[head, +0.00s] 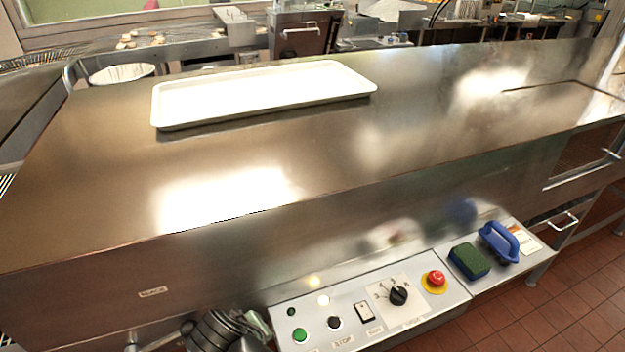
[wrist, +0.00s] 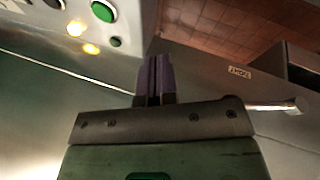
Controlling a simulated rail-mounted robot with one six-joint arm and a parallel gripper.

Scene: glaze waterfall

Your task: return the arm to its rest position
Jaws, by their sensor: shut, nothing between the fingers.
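My gripper (wrist: 155,62) shows in the wrist view, its two dark purple fingers together with nothing between them. The fingers point toward the top of that picture, between the control panel (wrist: 125,45) on the left and the bare metal front (wrist: 200,75) on the right. In the head view a dark ribbed part is cut off by the bottom edge, left of the control panel (head: 340,312); I cannot tell if it belongs to my arm.
A white tray (head: 262,92) lies on the steel top (head: 330,160). The panel carries a green button (head: 299,335), a red button (head: 435,278) and a black knob (head: 398,295). A green sponge block (head: 469,261) and blue-handled tool (head: 499,243) sit beside it. A lever (wrist: 275,105) is near my gripper.

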